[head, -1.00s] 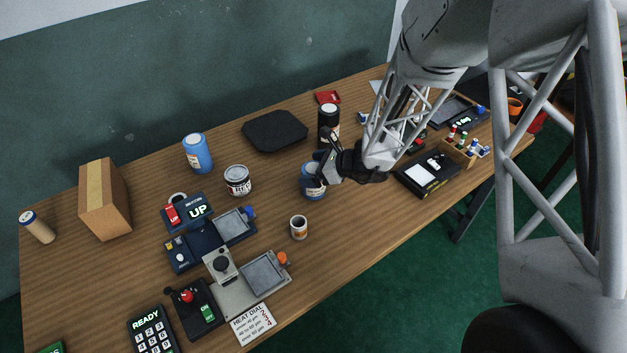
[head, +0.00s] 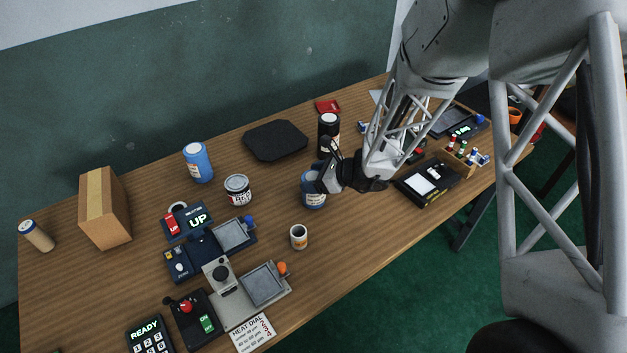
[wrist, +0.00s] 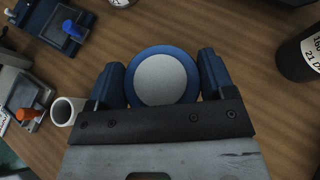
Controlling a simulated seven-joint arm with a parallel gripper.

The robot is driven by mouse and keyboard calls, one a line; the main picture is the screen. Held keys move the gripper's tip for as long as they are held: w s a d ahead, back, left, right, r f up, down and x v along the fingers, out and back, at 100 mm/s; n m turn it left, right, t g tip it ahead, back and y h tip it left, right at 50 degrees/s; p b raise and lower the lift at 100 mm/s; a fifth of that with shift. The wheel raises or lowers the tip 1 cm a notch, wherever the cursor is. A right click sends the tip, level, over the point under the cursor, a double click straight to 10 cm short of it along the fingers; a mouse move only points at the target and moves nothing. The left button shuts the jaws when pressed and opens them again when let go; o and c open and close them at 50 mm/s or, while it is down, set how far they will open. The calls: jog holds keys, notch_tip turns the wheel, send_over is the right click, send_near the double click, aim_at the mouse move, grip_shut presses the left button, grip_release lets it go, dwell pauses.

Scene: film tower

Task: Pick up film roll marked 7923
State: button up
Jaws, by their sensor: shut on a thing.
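My gripper (head: 318,178) is shut on a blue can with a pale label (head: 313,198). In the wrist view the can's round grey top with a blue rim (wrist: 162,80) sits between the two fingers. The can appears upright and at table level; I cannot tell if its base touches the table. No marking 7923 is readable in any view. Several small, colour-capped rolls stand at a wooden rack (head: 457,160) at the right; their marks are too small to read, and I cannot tell whether they are film rolls.
A black bottle (head: 328,130) stands just behind the held can. A white cup (head: 299,237) stands in front of it. A labelled tin (head: 237,189) and another blue can (head: 198,162) are to the left. A black lightbox-like device (head: 427,180) lies right. The table front is clear right of the cup.

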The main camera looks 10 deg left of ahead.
jog(key=shift+r, duration=0.55)
jog(key=shift+s+d+r, duration=0.1)
jog(key=shift+s+r, duration=0.05)
jog(key=shift+r, duration=0.45)
jog(key=shift+s+d+r, duration=0.1)
jog(key=shift+s+r, duration=0.05)
jog(key=shift+r, duration=0.4)
jog(key=s+d, duration=0.3)
jog(key=s, duration=0.4)
jog(key=s+d+r, duration=0.1)
jog(key=s+d, duration=0.2)
jog(key=s, duration=0.3)
jog(key=shift+s+d+r, duration=0.15)
jog(key=shift+s+d, duration=0.1)
jog(key=shift+s, duration=0.15)
